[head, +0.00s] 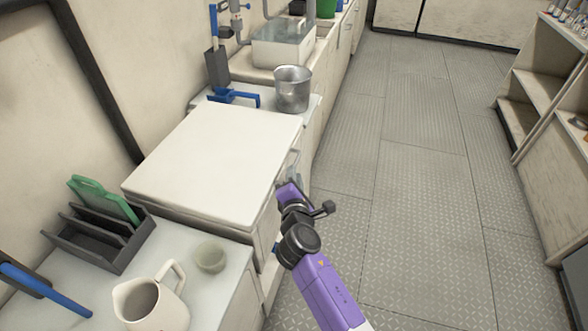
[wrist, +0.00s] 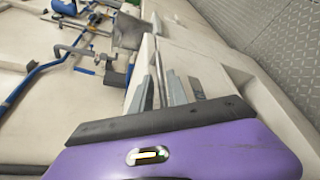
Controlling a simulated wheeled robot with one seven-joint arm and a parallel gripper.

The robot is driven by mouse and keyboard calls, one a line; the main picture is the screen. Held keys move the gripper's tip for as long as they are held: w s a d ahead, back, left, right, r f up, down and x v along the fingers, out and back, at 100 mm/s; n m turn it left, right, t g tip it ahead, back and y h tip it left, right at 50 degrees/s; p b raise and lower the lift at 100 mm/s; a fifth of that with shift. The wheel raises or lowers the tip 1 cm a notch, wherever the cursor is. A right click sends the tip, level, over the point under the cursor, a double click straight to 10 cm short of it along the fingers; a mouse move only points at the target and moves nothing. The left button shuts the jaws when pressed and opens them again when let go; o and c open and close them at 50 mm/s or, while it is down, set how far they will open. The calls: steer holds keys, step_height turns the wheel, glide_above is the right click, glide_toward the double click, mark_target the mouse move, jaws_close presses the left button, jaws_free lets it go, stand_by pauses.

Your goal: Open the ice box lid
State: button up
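The ice box has a wide cream lid (head: 215,165) that lies flat and closed on its body, beside the wall. A metal bar handle (head: 294,163) is on its right-hand front side, and it also shows in the wrist view (wrist: 158,68). My gripper (head: 291,180) is low at that front side, at the handle. In the wrist view the grey fingertips (wrist: 163,92) stand apart with the handle bar between them. A gap seems to show beside the bar, so the fingers look open around it. Their contact with the bar is unclear.
A metal pot (head: 292,90) and a blue-handled scoop (head: 235,97) are behind the lid. A dark rack (head: 98,238) with a green board, a small bowl (head: 210,257) and a cream jug (head: 150,303) stand in front. The floor (head: 420,150) to the right is clear.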

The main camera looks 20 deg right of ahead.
steer(key=shift+b+x, duration=0.4)
steer(key=shift+x, duration=1.95)
steer(key=shift+f, duration=0.1)
jaws_close()
